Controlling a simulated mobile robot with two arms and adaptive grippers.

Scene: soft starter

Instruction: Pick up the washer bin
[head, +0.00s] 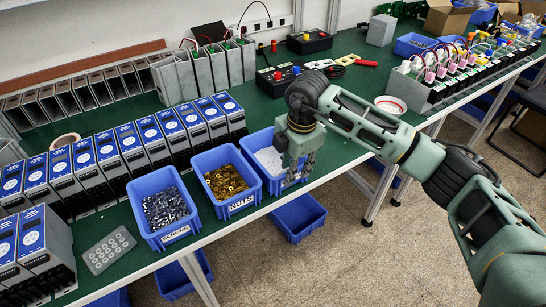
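Three blue bins stand in a row at the table's front edge. The rightmost bin (259,151) holds pale, silvery pieces that look like washers; its label is hidden behind my gripper. The middle bin (244,202), labelled nuts, holds brass-coloured nuts. The left bin (146,226), labelled screws, holds dark metal screws. My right gripper (298,179) points down at the right front of the rightmost bin. Its fingers look apart, with nothing seen between them, and they cover part of that bin. I cannot tell whether they touch its rim. My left gripper is out of view.
Rows of blue-faced grey units (133,146) stand close behind the bins. A perforated grey block (108,250) lies left of the bins. A roll of white tape (391,104) lies beyond my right arm. Blue bins (298,217) sit below the table. The floor in front is clear.

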